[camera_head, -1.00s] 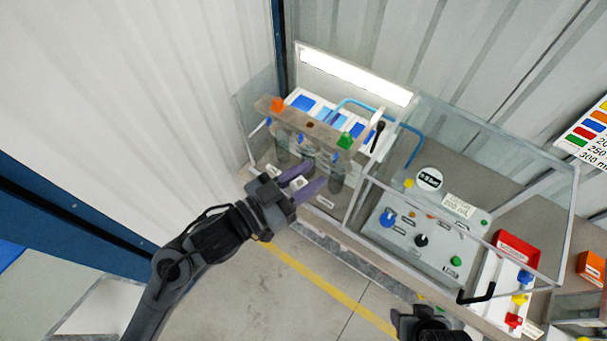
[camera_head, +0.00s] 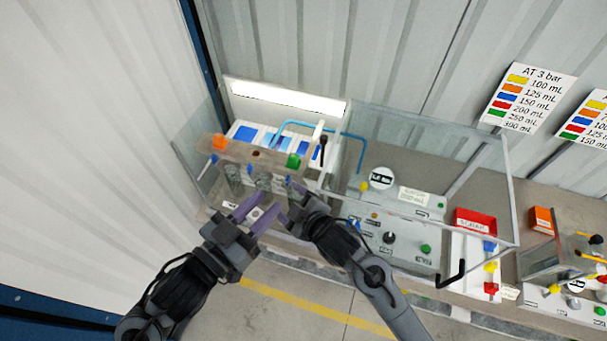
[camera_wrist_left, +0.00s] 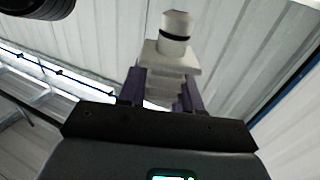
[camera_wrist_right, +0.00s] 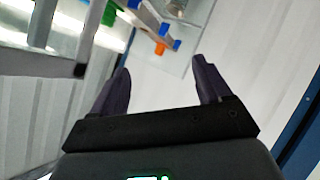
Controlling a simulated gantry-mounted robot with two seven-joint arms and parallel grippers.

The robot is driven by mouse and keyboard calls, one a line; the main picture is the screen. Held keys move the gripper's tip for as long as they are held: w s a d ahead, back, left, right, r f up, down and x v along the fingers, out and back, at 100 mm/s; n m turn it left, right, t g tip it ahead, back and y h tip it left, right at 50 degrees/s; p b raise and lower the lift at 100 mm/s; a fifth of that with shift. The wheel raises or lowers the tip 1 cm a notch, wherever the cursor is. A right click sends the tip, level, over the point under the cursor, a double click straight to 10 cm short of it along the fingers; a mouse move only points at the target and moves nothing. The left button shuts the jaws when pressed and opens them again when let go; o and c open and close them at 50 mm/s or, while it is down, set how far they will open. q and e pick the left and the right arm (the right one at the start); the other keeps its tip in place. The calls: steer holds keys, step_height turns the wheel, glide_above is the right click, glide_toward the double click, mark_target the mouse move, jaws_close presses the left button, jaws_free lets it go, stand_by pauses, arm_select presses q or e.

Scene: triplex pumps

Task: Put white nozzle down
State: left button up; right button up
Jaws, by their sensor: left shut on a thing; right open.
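The white nozzle (camera_wrist_left: 172,48) is a pale block with a round tip and a dark ring, seen in the left wrist view. My left gripper (camera_wrist_left: 160,92) is shut on its base, and the tip points away from the hand. In the head view the left gripper (camera_head: 257,208) is in front of the bottle station, and the nozzle cannot be made out clearly there. My right gripper (camera_head: 296,190) is close beside it on the right, near the station's front. In the right wrist view it is open and empty (camera_wrist_right: 160,80).
A brown rack bar (camera_head: 256,154) carries an orange block (camera_head: 219,142) and a green block (camera_head: 293,160) above clear bottles. To the right are a clear-walled control panel (camera_head: 400,235), a red bin (camera_head: 475,221) and several coloured nozzles (camera_head: 490,267).

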steer(key=w+a+r+n+g+y, duration=0.1)
steer(key=w+a+r+n+y, duration=0.4)
steer(key=r, duration=0.3)
steer(key=w+a+r+n+y, duration=0.3)
steer(key=a+r+n, duration=0.35)
steer(key=r, duration=0.25)
steer(key=s+a+f+n+g, duration=0.3)
steer(key=s+a+n+g, duration=0.35)
steer(key=g, duration=0.35)
steer(key=s+d+f+n+g+h, duration=0.1)
steer(key=s+d+f+g+h, duration=0.15)
steer(key=d+g, duration=0.2)
steer(key=s+d+r+m+g+h, duration=0.15)
steer(key=d+m+g, duration=0.35)
steer(key=d, duration=1.1)
steer(key=s+a+f+m, duration=0.1)
steer(key=s+a+f, duration=0.2)
steer(key=s+a, duration=0.3)
steer(key=shift+s+a+f+m+t+h, duration=0.3)
steer(key=shift+a+t, duration=0.15)
steer(key=shift+a, duration=0.5)
steer(key=shift+c, duration=0.3)
